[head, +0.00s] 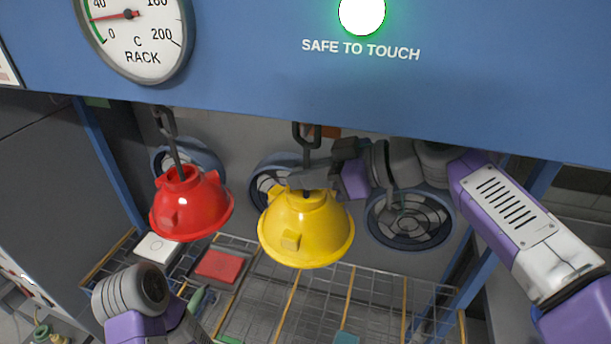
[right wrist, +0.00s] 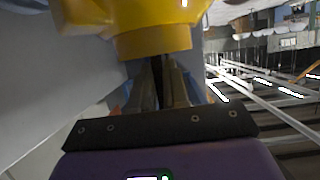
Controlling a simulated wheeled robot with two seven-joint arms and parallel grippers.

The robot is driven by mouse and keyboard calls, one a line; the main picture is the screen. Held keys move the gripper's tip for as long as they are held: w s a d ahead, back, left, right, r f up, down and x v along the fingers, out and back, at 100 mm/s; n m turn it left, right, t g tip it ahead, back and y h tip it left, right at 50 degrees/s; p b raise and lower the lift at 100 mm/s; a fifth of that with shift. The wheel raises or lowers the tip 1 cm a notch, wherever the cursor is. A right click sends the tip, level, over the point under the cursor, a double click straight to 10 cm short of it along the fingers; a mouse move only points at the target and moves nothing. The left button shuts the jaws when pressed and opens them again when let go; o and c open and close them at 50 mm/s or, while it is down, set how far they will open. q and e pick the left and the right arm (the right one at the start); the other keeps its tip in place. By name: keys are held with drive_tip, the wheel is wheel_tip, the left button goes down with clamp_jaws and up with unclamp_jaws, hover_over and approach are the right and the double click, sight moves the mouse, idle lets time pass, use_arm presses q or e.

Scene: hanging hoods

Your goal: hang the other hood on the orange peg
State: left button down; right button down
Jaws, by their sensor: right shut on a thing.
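The yellow hood (head: 305,235) hangs upright, open side down, in the middle of the head view. My right gripper (head: 314,180) comes in from the right and is shut on its top, just below the dark hook (head: 307,137). The right wrist view shows the yellow hood (right wrist: 150,35) at the fingertips. A small orange piece (head: 328,131), perhaps the orange peg, shows behind the hook under the blue panel. I cannot tell whether the hook is around it. The red hood (head: 190,208) hangs from its own hook at left. My left gripper's fingers are not visible; only that arm shows.
A blue panel (head: 240,60) with a dial and a lit green lamp overhangs the hooks and hides their upper ends. Round fans (head: 409,220) line the back wall. A wire rack (head: 385,290) lies below, with a red block (head: 219,266) and a white block (head: 157,248).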

drive_tip(key=shift+f+b, duration=1.1)
drive_tip(key=shift+b, duration=0.05)
idle(0.4)
drive_tip(key=c, duration=1)
unclamp_jaws()
drive_tip(key=shift+c, duration=0.2)
drive_tip(key=shift+d, duration=0.1)
